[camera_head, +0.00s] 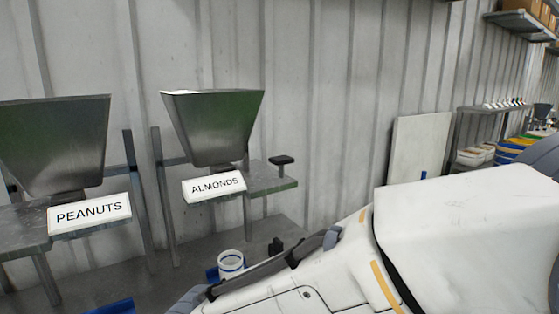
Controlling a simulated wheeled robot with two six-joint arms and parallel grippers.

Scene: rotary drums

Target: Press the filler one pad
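A small black pad (282,160) on a short post stands at the right end of the stand under the metal hopper (212,125) labelled ALMONDS. Another metal hopper (55,145), labelled PEANUTS, stands at the left; no pad shows beside it. No label in view reads filler one. A large white arm, which looks like my right one, fills the lower right. The dark parts at its far end look like my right gripper (275,252), below the pad and apart from it in the picture. Its opening cannot be made out. My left gripper is not in view.
A white bucket (231,263) with a blue band stands low, just left of the dark gripper parts. Blue pieces lie near the bottom edge. A corrugated wall is behind the hoppers. A pale panel (419,146) leans there, and shelving (490,125) with bins stands far right.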

